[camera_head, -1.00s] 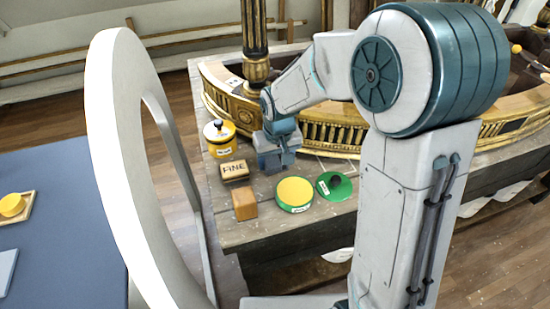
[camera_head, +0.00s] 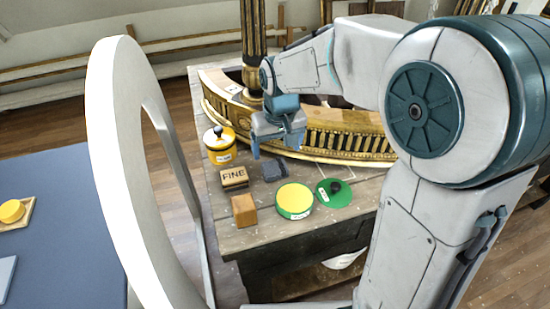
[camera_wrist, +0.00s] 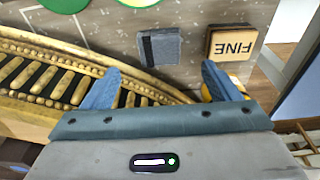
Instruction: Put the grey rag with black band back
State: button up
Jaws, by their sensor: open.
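The grey rag with black band (camera_head: 275,170) lies flat on the wooden bench top, just right of the block marked FINE. It also shows in the wrist view (camera_wrist: 161,47), with the black band along its left side there. My gripper (camera_head: 279,152) is open and empty above the bench, a little behind the rag and near the gilt railing. In the wrist view my two blue fingers (camera_wrist: 158,80) are spread apart, with the rag beyond them and touching neither.
The curved gilt railing (camera_head: 345,142) stands behind. Outlines mark the bench near its right part.

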jog(key=shift+s+d+r, duration=0.1)
jog(key=shift+s+r, duration=0.05)
jog(key=shift+r, duration=0.75)
jog(key=shift+s+d+r, duration=0.1)
jog(key=shift+s+r, duration=0.05)
jog(key=shift+r, duration=0.75)
jog(key=s+d+m, duration=0.1)
jog(key=s+d, duration=0.5)
jog(key=s, duration=0.2)
jog(key=s+d+f+m+t, duration=0.1)
jog(key=s+d+m, duration=0.1)
jog(key=s+d, duration=0.4)
jog(key=shift+s+d+f, duration=0.2)
jog(key=shift+s+d, duration=0.05)
jog(key=shift+s, duration=1.15)
